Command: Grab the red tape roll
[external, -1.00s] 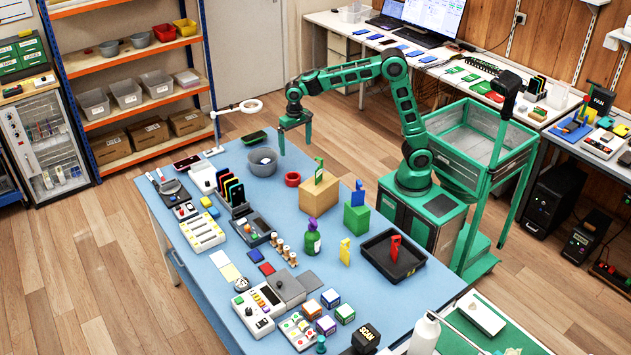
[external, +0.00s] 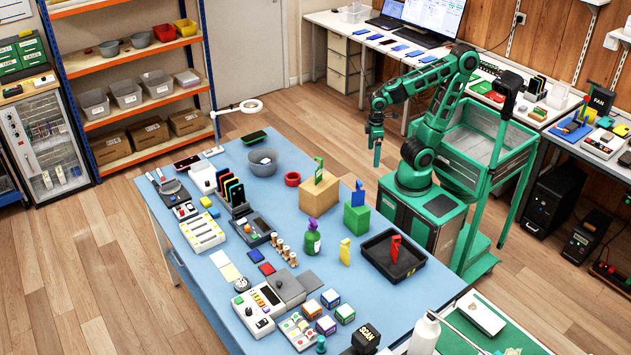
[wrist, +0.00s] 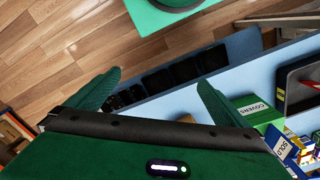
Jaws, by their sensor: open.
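The red tape roll (external: 292,179) lies on the blue table (external: 215,310) near its back edge, between the grey bowl (external: 263,162) and the tan box (external: 318,193). My gripper (external: 377,160) hangs in the air beyond the table's back right edge, well to the right of the roll and apart from it. In the wrist view my gripper (wrist: 155,92) shows its two green fingers wide apart with nothing between them. The tape roll does not show in the wrist view.
The tan box and a green box (external: 356,218) bear upright cutouts. A black tray (external: 393,256) holds a red one. In the wrist view a green COVERS block (wrist: 258,112) and a blue SOLD block (wrist: 283,147) lie right of the fingers. Wooden floor (wrist: 70,45) is also below.

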